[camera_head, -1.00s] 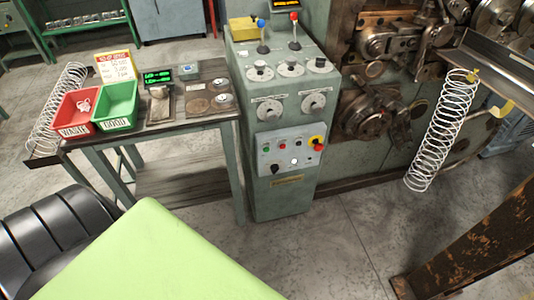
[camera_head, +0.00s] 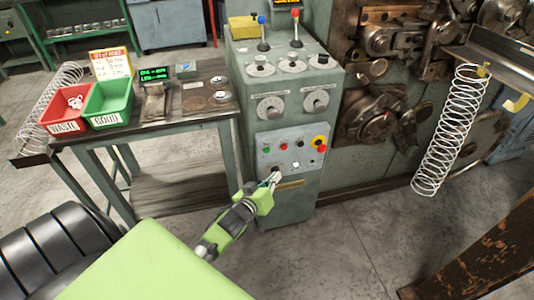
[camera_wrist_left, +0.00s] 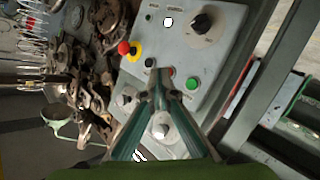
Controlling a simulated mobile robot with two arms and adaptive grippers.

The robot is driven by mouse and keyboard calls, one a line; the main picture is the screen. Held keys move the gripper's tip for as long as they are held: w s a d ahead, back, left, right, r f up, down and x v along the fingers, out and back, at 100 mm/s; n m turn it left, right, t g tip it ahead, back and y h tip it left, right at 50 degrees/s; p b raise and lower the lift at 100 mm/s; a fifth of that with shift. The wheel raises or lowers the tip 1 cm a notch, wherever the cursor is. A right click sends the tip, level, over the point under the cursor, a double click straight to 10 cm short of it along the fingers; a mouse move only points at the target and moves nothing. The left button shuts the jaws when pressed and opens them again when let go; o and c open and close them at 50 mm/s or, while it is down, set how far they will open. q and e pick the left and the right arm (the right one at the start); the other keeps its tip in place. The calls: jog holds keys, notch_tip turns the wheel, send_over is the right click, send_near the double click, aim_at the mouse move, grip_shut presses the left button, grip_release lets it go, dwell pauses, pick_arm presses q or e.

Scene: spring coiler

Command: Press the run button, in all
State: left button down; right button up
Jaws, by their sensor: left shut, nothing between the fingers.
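The control panel (camera_head: 305,153) is a pale plate on the front of the green cabinet. It carries a green button (camera_head: 266,149), a red button (camera_head: 283,147) and a red stop knob on yellow (camera_head: 319,141). Labels are too small to tell which button is run. My left gripper (camera_head: 275,174) is shut and empty, in front of the panel's lower left part. In the left wrist view, its fingertips (camera_wrist_left: 159,76) overlap the panel beside the red button (camera_wrist_left: 171,72); the green button (camera_wrist_left: 193,83) lies to the right. Contact cannot be told. My right gripper is not in view.
A table (camera_head: 195,118) left of the cabinet holds a red bin (camera_head: 55,118), a green bin (camera_head: 113,113) and a small display. Levers and dials are on the cabinet above the panel. The coiler and a hanging spring (camera_head: 450,130) are at right. Floor before the cabinet is open.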

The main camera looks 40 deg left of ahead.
aim_at(267, 151)
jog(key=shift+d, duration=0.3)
pick_arm(q)
jog(key=w+a+b, duration=0.1)
jog(key=w+a, duration=0.1)
jog(key=a, duration=0.1)
jog(key=w+a+b, duration=0.2)
jog(key=w+a, duration=0.1)
jog(key=shift+w+a, duration=0.35)
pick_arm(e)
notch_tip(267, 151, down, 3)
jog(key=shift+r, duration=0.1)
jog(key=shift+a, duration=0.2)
pick_arm(q)
jog(key=shift+w+a, duration=0.1)
dwell(0.8)
jog(key=shift+w+a, duration=0.15)
jog(key=shift+a, duration=0.1)
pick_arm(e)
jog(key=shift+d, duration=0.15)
